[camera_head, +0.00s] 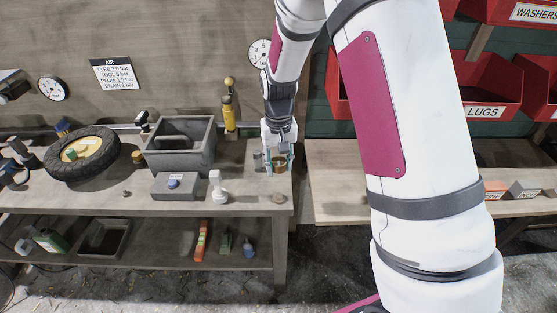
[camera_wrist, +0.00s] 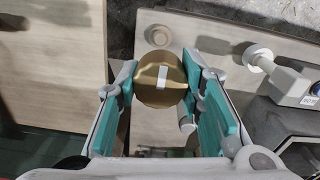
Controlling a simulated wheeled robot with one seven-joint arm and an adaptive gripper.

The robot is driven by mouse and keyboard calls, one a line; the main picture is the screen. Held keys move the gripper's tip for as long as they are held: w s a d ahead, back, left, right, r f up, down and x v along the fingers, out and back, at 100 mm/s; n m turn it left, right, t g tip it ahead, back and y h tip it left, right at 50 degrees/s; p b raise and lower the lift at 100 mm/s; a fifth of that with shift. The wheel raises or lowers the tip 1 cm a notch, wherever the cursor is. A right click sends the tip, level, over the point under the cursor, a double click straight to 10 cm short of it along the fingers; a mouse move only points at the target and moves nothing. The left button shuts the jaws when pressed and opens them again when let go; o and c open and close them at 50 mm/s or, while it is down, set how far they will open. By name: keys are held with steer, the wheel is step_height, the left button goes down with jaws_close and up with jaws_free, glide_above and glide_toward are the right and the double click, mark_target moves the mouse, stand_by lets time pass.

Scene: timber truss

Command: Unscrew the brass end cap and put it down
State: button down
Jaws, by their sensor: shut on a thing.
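The brass end cap (camera_wrist: 160,84) is a round gold disc with a raised bar and a white mark across its face. In the wrist view it sits between the fingertips of my gripper (camera_wrist: 159,76), which is shut on its sides. In the head view my gripper (camera_head: 278,163) is low over the right end of the left workbench (camera_head: 120,196), with a small brass patch between the fingers. What lies under the cap is hidden, so I cannot tell whether it is still on a thread or free.
A round tan disc (camera_wrist: 158,36) lies on the bench near the cap. A white knobbed fitting (camera_head: 218,190), a grey box with a blue button (camera_head: 174,187), a grey bin (camera_head: 181,148) and a tyre (camera_head: 82,153) stand to the left. A second bench (camera_head: 335,185) is at right.

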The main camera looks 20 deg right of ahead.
steer(key=shift+f+b, duration=2)
steer(key=shift+f, duration=3.25)
steer(key=shift+f+b, duration=0.5)
steer(key=shift+f, duration=0.65)
steer(key=c, duration=1)
jaws_free()
steer(key=shift+r, duration=0.1)
step_height(320, 180, up, 12)
steer(key=shift+r, duration=0.1)
step_height(320, 180, up, 9)
steer(key=t, duration=0.1)
glide_above(279, 195)
steer(key=s, duration=0.5)
steer(key=s+r+n+t, duration=0.1)
steer(key=s+r, duration=0.4)
steer(key=s, duration=0.5)
steer(key=s+r+n+t, duration=0.1)
steer(key=s+r, duration=0.4)
steer(key=s, duration=0.5)
steer(key=shift+s+r+t, duration=0.15)
steer(key=shift+r+t, duration=0.15)
steer(key=shift+t, duration=0.3)
